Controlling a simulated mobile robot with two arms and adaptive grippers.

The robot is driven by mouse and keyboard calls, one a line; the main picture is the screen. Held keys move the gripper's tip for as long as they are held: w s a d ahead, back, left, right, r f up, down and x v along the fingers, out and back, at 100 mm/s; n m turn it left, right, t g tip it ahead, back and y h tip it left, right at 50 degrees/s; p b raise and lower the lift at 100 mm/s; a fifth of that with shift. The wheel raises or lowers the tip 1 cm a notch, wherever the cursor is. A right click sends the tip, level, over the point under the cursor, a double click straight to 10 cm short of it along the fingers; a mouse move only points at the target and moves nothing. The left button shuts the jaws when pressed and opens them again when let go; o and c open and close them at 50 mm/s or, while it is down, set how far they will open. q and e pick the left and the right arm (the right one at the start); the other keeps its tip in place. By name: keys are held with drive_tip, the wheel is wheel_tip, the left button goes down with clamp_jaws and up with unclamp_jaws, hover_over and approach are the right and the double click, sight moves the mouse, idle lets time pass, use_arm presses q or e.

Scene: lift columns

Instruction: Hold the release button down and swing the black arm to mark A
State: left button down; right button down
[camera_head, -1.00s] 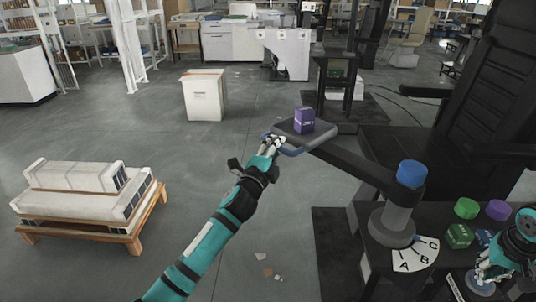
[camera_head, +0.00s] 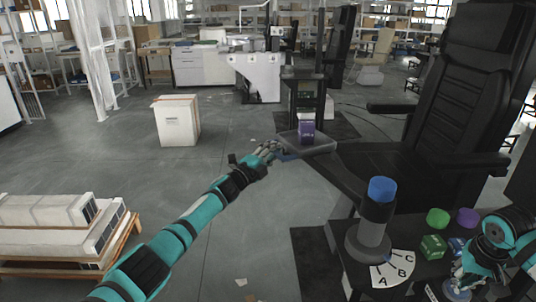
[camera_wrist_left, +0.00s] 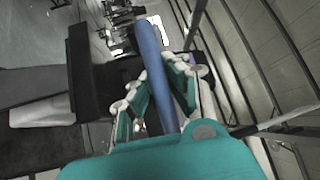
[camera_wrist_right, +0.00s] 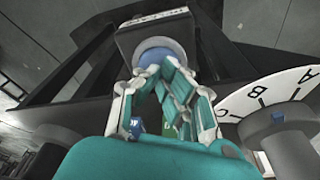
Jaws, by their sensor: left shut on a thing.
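The black arm (camera_head: 345,172) runs from the grey column (camera_head: 375,222), topped by a blue cap (camera_head: 381,187), to a tray (camera_head: 316,146) carrying a purple box (camera_head: 306,130). My left gripper (camera_head: 274,152) is shut on the tray's blue handle, which lies between its fingers in the left wrist view (camera_wrist_left: 158,75). The dial (camera_head: 387,275) shows A, B and C; a small blue pointer (camera_head: 389,262) at the column's foot points near B. My right gripper (camera_head: 458,288) is low at the right. Its fingertips are close to a blue round part (camera_wrist_right: 152,57); contact and jaw opening are unclear.
Green (camera_head: 437,218) and purple (camera_head: 467,217) round pieces and a green box (camera_head: 433,247) stand between the column and my right arm. A black chair (camera_head: 455,110) is behind the arm. A white carton (camera_head: 176,121) and a loaded pallet (camera_head: 70,265) stand left on open floor.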

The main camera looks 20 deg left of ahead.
use_arm(q)
drive_tip(key=shift+w+d+f+h, duration=0.2)
drive_tip(key=shift+d+f+h, duration=0.05)
drive_tip(key=shift+d+h, duration=0.1)
